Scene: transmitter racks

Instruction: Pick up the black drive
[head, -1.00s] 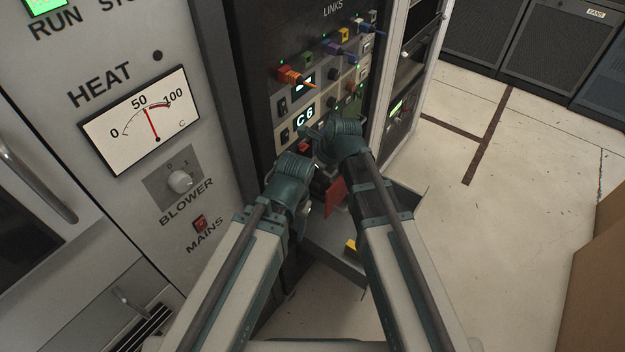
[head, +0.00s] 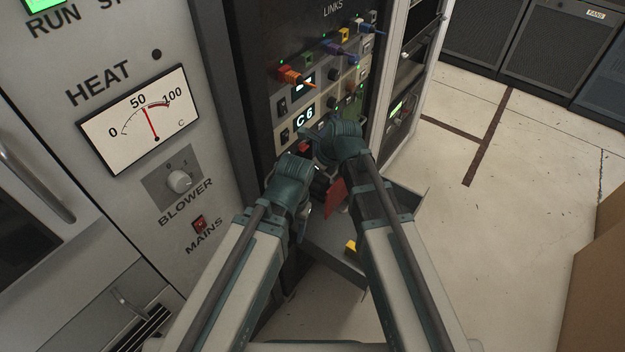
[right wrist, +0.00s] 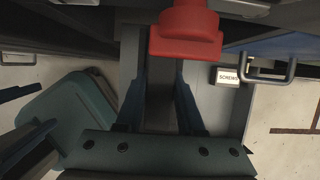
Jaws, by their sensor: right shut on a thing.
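In the right wrist view my right gripper (right wrist: 160,102) has its two fingers on either side of a dark, narrow block, which looks like the black drive (right wrist: 160,78). A red, knob-like part (right wrist: 187,35) stands just beyond the fingertips. In the head view my right gripper (head: 312,135) is at the rack's lower front, its fingers mostly hidden by its own wrist. My left gripper (head: 306,170) is close beside it on the left, its fingers hidden by its wrist. The drive cannot be made out in the head view.
The rack's panel (head: 333,90) carries coloured plugs and a C6 display. A red flap (head: 335,198) hangs between my arms. Below is an open drawer (head: 378,262) with a yellow item (head: 351,248).

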